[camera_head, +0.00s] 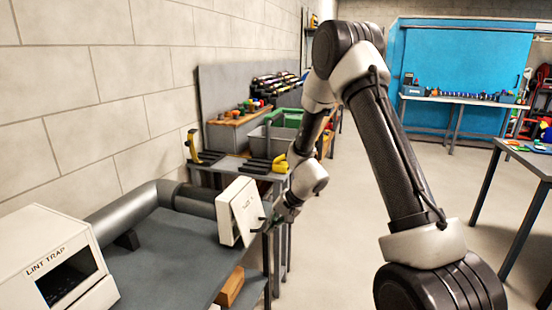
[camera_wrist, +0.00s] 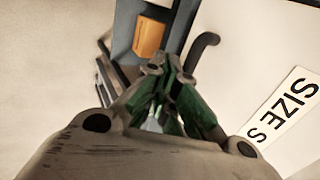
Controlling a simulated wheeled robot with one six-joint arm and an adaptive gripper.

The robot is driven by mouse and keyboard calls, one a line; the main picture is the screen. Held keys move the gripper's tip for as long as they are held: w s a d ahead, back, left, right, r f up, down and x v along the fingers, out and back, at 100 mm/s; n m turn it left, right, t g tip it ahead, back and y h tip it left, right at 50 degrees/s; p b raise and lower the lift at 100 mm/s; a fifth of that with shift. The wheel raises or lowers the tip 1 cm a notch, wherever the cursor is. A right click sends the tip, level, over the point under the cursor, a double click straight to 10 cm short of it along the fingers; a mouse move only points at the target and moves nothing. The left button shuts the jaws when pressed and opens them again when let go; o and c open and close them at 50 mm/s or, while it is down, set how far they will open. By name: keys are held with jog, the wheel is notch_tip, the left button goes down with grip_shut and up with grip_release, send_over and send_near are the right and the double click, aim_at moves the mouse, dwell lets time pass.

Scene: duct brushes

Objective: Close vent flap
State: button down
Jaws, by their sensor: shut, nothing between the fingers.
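The white vent hood (camera_head: 228,212) sits at the end of a grey duct on the bench. Its lettered front panel, apparently the flap (camera_head: 247,208), faces my arm. I cannot tell how far open it is. In the wrist view a white panel (camera_wrist: 252,52) fills the right side, with a label (camera_wrist: 285,112) reading "SIZE S" and a dark hooked handle (camera_wrist: 203,48). My gripper (camera_head: 272,222) is beside the panel's lower right. In the wrist view my gripper (camera_wrist: 160,68) is shut and empty, its tips left of and below the handle, apparently apart from it.
The grey duct (camera_head: 130,207) runs from the lint trap box (camera_head: 60,262) to the hood. An orange-brown block (camera_head: 230,287) lies low by the bench; it also shows in the wrist view (camera_wrist: 149,38). A tool bench (camera_head: 240,165) stands behind. Open floor (camera_head: 335,220) lies to the right.

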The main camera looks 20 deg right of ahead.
jog(key=shift+w+a+f, duration=0.7)
jog(key=shift+a, duration=0.25)
